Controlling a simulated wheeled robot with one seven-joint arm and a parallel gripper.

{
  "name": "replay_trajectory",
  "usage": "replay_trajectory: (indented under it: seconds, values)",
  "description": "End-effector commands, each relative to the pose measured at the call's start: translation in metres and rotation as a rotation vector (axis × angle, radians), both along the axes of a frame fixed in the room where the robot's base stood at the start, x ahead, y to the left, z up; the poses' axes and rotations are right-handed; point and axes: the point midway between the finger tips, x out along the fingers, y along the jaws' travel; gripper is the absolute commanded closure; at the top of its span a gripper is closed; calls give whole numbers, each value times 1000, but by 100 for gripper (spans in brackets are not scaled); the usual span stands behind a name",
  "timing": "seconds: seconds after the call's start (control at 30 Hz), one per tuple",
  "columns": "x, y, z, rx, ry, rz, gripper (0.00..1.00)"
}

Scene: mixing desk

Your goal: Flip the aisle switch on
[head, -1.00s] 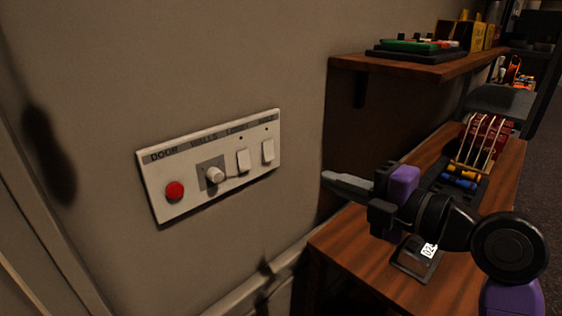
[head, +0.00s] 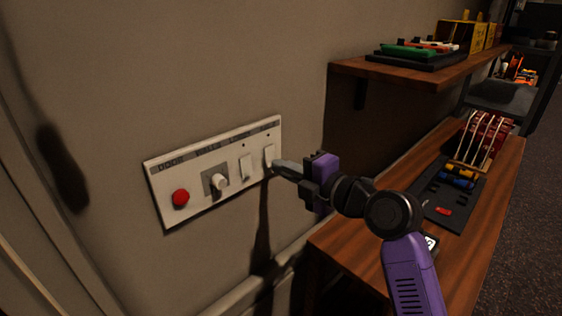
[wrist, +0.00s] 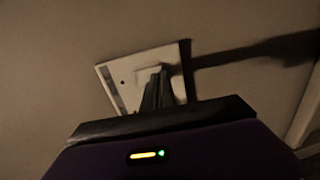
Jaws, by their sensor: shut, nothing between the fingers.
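The label strip is too blurred to tell which switch is the aisle one. My gripper (head: 276,167) is shut and empty, its tips at the lower part of the rightmost switch. In the wrist view the closed fingers (wrist: 160,78) cover part of a pale switch (wrist: 147,75) on the panel (wrist: 118,87). I cannot tell whether they touch it, or the switch's position.
A wooden desk (head: 360,237) stands right of the panel, with a dark tray (head: 432,205) and a rack of red items (head: 482,138) on it. A wooden shelf (head: 410,75) juts from the wall above. The wall left of the panel is clear.

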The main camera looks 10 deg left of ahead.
Motion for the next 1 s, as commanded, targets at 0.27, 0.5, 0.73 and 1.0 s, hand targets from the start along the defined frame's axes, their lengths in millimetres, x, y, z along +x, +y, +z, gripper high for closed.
replay_trajectory:
  seconds: [0.27,0.5,0.73,1.0]
  values:
    - [5,6,-2,0,0,-1,100]
    - [5,6,-2,1,-1,0,100]
    - [7,9,-10,23,-21,-1,100]
    - [7,9,-3,24,-19,-1,100]
